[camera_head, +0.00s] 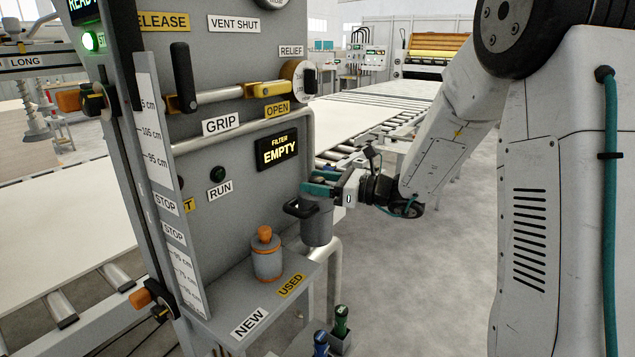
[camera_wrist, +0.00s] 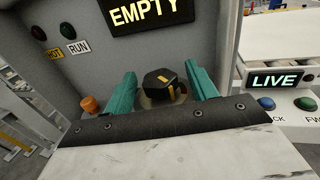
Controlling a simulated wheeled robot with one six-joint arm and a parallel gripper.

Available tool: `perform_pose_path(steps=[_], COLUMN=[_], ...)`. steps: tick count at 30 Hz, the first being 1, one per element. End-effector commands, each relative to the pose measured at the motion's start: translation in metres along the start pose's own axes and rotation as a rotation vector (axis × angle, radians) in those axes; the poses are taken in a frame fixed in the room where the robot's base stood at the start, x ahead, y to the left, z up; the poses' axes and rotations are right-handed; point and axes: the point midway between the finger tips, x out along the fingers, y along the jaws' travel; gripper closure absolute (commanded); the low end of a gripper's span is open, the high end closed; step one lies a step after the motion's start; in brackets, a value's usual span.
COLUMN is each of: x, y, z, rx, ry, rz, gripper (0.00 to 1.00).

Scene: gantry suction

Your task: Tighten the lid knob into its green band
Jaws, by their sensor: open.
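The lid knob (camera_wrist: 166,84) is black with a yellow mark on top and sits on a tan round lid (camera_wrist: 150,102) in the wrist view. My gripper (camera_wrist: 161,73) is open, with one teal finger at each side of the knob. Gaps show between the fingers and the knob, so it is not clamped. In the head view my gripper (camera_head: 312,187) is at the top of a grey canister (camera_head: 317,228) on the machine's right side. The knob is mostly hidden there. I cannot make out a green band.
A black handle (camera_head: 299,208) juts from the canister. Left of it, an orange-topped filter (camera_head: 266,258) stands on the shelf with NEW (camera_head: 249,323) and USED labels. The filter display (camera_head: 277,151) reads EMPTY. Open floor lies right of the canister.

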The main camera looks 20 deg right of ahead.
Motion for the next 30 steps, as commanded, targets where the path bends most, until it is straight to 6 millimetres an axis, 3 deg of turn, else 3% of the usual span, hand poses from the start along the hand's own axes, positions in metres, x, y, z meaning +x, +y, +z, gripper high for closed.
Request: perform_pose_path(steps=[8, 12, 13, 30], x=[0.0015, 0.0015, 0.0015, 0.0018], y=[-0.0001, -0.0001, -0.0001, 0.0004], z=[0.0001, 0.0001, 0.0001, 0.0005], rx=[0.000, 0.000, 0.000, -0.001], ry=[0.000, 0.000, 0.000, -0.001], rz=[0.000, 0.000, 0.000, -0.197], gripper=[0.46, 0.85, 0.87, 0.87])
